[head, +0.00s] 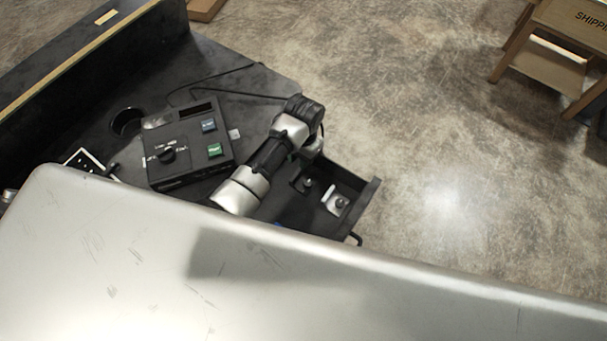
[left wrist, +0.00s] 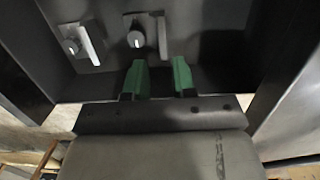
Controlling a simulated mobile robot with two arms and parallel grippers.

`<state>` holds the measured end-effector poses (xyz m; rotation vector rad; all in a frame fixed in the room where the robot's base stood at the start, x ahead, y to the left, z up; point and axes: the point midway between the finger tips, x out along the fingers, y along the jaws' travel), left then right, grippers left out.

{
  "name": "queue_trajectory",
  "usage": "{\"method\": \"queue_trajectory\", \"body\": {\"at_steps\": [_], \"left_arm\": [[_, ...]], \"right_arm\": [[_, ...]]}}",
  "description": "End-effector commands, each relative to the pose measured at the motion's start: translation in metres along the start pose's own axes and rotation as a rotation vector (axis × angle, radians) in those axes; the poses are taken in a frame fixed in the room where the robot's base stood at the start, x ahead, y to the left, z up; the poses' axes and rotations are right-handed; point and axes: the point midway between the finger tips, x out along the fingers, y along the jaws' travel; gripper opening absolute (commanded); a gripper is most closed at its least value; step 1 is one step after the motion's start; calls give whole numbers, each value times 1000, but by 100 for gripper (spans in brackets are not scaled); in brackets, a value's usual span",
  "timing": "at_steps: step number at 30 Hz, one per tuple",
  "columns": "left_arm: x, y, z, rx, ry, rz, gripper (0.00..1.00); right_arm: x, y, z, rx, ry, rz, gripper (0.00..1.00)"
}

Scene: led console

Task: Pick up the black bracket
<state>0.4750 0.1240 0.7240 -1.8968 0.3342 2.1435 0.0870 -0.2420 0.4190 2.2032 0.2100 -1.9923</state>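A dark bracket with a round knob (head: 305,184) lies in the open drawer (head: 371,200), next to a lighter, silvery bracket (head: 336,203) with its own knob. In the left wrist view, a bracket with a round knob (left wrist: 161,40) lies just beyond the fingers and another (left wrist: 88,43) lies to its left. My right gripper is not in view.
A black console (head: 190,165) with a blue button, a green button and a dial stands on the dark desk (head: 240,80), left of my arm. A cable runs behind it. Floor right of the drawer is clear.

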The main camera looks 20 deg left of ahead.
Motion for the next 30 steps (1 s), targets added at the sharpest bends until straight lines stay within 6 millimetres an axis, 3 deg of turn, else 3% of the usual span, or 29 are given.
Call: {"method": "queue_trajectory", "body": {"at_steps": [5,10,18,27,30], "left_arm": [[24,0,0,0,0,0,26],[37,-1,0,0,0,0,26],[75,-4,2,0,0,0,26],[80,-3,2,1,3,-1,26],[80,-3,2,1,2,-1,13]], "right_arm": [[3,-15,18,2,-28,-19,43],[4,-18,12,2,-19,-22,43],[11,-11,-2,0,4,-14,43],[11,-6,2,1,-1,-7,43],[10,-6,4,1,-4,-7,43]]}}
